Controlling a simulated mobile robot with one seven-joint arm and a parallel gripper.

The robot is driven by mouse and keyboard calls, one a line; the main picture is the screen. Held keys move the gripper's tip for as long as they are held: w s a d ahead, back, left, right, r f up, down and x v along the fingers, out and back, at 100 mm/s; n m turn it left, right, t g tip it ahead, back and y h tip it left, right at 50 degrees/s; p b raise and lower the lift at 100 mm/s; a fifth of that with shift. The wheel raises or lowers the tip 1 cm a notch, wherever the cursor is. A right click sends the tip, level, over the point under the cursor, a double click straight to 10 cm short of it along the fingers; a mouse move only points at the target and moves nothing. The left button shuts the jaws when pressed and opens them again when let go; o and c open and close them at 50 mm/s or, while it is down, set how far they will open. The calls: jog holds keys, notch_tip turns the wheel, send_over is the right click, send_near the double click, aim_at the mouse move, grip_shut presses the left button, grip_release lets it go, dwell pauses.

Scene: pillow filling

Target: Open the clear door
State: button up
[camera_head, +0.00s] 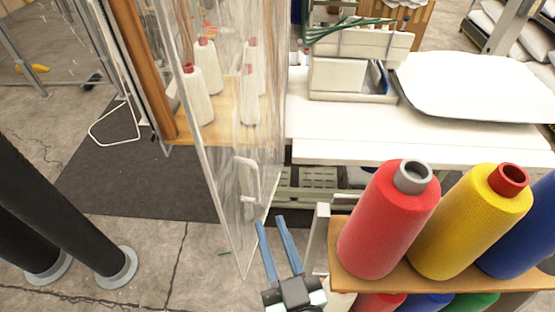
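The clear door (224,150) is a tall see-through panel in the middle of the view, with streaky reflections on it. A white, translucent handle (247,180) is fixed upright on its lower part. I cannot tell how far the door stands open. My gripper (270,221) comes up from the bottom of the view, with two long blue fingers spread apart and nothing between them. The fingertips are just below the handle in the picture and appear apart from it.
A wooden shelf (440,281) with red, yellow and blue thread cones stands close at right. White cones (200,95) show through the door. A white table (420,145) with a white pillow (475,85) is behind. Thick black posts (62,215) stand at left. Floor between them is clear.

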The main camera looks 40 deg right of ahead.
jog(key=shift+v, duration=1.1)
